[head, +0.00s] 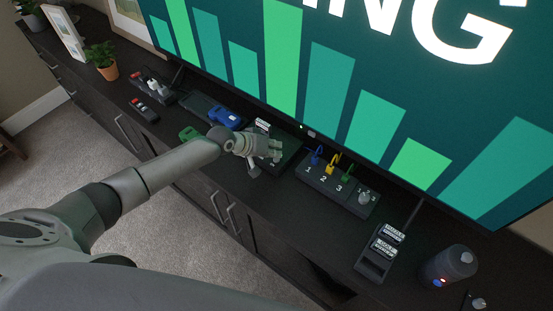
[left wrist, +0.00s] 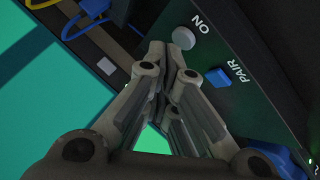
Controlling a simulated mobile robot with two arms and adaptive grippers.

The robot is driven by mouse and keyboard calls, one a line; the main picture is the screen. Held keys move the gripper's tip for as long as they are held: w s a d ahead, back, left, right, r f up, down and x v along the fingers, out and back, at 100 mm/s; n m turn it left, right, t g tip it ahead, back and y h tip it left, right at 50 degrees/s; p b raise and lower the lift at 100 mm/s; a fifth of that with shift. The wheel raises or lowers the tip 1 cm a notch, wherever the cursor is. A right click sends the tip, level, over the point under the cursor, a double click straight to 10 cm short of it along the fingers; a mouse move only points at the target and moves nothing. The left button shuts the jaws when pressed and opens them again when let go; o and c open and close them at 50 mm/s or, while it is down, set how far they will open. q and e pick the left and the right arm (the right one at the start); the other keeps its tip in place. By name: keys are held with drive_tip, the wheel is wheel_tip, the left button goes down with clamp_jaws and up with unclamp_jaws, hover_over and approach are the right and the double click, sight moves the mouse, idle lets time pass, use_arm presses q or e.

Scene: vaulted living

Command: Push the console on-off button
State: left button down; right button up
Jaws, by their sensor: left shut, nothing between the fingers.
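In the left wrist view the console (left wrist: 245,45) is a dark box with a round grey button (left wrist: 184,38) by the word ON and a square blue button (left wrist: 218,77) by the word PAIR. My left gripper (left wrist: 170,60) is shut and empty, its fingertips close to the grey button. I cannot tell whether they touch it. In the head view my left gripper (head: 275,152) is over the console (head: 288,140) below the screen and hides much of it. My right gripper is not in view.
A large screen (head: 330,80) stands close behind. A blue controller-like object (head: 225,117) and a green one (head: 188,133) lie left of the gripper. A numbered block (head: 315,178) with coloured cables, a dark stand (head: 376,262) and a dark cylinder (head: 447,267) are to the right.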

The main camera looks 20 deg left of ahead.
use_arm(q)
drive_tip(key=shift+f+b, duration=0.35)
drive_tip(key=shift+f, duration=0.1)
idle(0.6)
drive_tip(key=shift+r, duration=0.15)
drive_tip(key=shift+r+p, duration=0.8)
drive_tip(key=shift+p, duration=0.1)
wheel_tip(320, 180, up, 6)
drive_tip(key=p, duration=0.5)
drive_tip(key=shift+p, duration=0.35)
drive_tip(key=shift+d, duration=0.1)
